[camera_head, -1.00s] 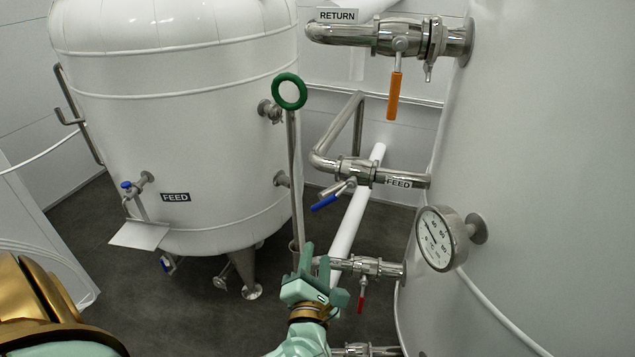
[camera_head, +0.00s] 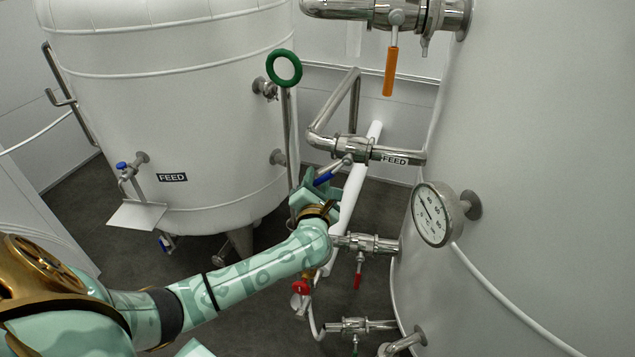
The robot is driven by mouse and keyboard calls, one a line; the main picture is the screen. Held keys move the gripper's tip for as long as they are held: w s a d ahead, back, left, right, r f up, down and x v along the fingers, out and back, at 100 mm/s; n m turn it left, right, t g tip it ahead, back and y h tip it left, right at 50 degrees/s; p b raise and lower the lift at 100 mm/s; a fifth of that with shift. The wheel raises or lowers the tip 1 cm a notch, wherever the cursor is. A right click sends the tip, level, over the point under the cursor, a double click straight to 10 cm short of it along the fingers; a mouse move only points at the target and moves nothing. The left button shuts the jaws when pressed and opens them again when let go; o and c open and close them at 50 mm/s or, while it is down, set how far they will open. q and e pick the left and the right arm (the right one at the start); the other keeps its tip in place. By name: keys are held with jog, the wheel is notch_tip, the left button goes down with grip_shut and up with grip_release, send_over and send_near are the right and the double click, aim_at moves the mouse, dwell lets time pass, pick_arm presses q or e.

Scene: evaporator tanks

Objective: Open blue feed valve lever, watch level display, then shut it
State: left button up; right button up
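No digital level display shows.
An orange lever (camera_head: 390,72) hangs from the upper pipe. A red lever (camera_head: 358,273) hangs from a lower valve. A green ring handwheel (camera_head: 284,68) stands on a rod behind my gripper. The white tank (camera_head: 190,110) is left, the large tank (camera_head: 540,180) right.

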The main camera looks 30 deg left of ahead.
pick_arm(q)
grip_shut()
jog(key=shift+f, duration=0.1)
jog(key=w+d+f+n+g+h+b, duration=0.1)
jog(key=d+f+n+h+b, duration=0.1)
jog(key=d+n, duration=0.4)
jog(key=shift+w+d+f+n, duration=0.15)
jog(key=shift+w+f+n, duration=0.15)
jog(key=shift+n, duration=0.7)
dwell(0.3)
grip_release()
jog(key=shift+d, duration=0.1)
jog(key=shift+s, duration=0.1)
